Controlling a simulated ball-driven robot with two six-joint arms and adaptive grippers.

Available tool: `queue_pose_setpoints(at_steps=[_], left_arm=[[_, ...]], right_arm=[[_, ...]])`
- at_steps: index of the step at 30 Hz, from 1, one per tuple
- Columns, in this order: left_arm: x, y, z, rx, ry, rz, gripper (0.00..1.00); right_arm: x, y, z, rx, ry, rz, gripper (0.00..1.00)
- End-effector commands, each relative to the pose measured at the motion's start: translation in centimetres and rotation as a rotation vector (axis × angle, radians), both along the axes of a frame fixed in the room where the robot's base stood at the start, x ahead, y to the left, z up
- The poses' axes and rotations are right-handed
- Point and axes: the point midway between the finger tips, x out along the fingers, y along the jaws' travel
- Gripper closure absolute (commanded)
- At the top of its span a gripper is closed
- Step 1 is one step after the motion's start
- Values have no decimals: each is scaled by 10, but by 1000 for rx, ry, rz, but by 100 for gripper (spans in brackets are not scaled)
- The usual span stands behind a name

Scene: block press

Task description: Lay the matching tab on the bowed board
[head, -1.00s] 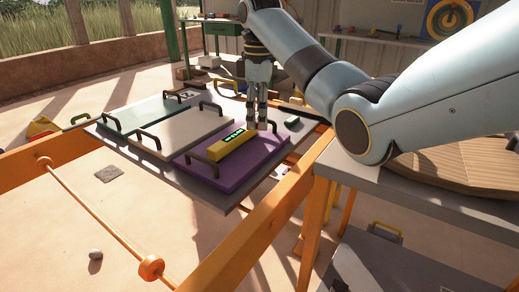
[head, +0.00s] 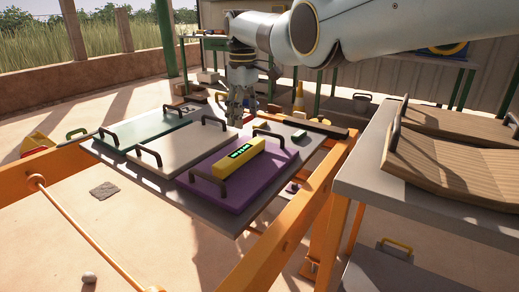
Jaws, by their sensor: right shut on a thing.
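Three boards with black handles lie side by side on a grey slab (head: 222,222): a teal board (head: 150,131), a cream board (head: 185,147) and a purple board (head: 250,187). A yellow bar (head: 238,159) with a lit green display lies on the purple board. I cannot tell by eye which of these is bowed. A small dark green block (head: 298,136) sits beyond the purple board. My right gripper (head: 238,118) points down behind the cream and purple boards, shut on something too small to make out. My left gripper is not in view.
Curved brown boards (head: 445,165) with dark handles rest on a grey table (head: 368,190) at the right. Orange beams (head: 225,275) run below the slab. Benches, an orange cone (head: 299,95) and a bucket (head: 362,102) stand behind.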

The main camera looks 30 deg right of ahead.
Motion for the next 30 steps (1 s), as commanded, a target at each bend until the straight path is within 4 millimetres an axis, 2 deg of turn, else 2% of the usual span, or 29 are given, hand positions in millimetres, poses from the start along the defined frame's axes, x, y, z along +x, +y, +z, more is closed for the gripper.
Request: queue_pose_setpoints(at_steps=[1, 5, 12, 15, 20, 27, 30], left_arm=[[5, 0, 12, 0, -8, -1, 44], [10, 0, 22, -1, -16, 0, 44], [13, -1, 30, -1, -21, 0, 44], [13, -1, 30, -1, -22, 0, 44], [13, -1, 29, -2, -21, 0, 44], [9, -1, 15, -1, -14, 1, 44], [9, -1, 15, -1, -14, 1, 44]], right_arm=[[-7, -1, 3, -2, -4, -1, 61], [-27, 1, -12, -1, -1, 2, 61], [-73, 2, -43, -2, 2, 2, 61], [-86, 3, -52, 0, 1, 1, 61], [-94, 4, -59, 1, 1, 1, 61], [-94, 4, -95, 0, 4, 1, 61], [-93, 4, -98, 0, 1, 2, 61]])
